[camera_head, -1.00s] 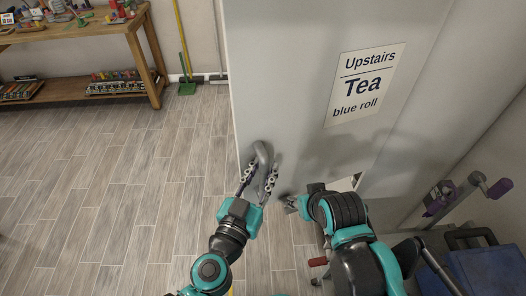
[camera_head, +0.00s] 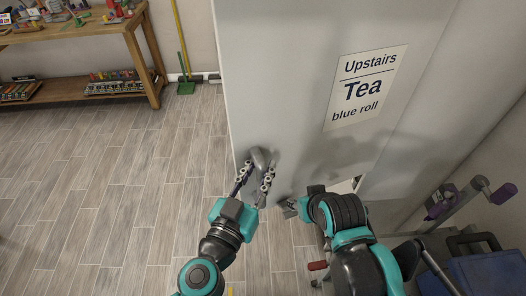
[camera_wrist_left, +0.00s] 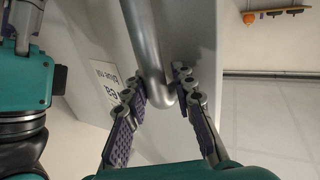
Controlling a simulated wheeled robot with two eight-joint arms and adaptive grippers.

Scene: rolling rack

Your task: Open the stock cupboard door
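The stock cupboard door (camera_head: 285,70) is a large pale grey panel with a sign (camera_head: 365,88) reading "Upstairs Tea blue roll". Its grey bar handle (camera_head: 261,158) sits low near the door's left edge.
A wooden workbench (camera_head: 140,60) with tools stands at the far left, and a green broom (camera_head: 184,70) leans at the wall. A purple-handled crank (camera_head: 500,192) and a blue item (camera_head: 490,268) are at the right. The floor (camera_head: 110,190) left of the door is clear.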

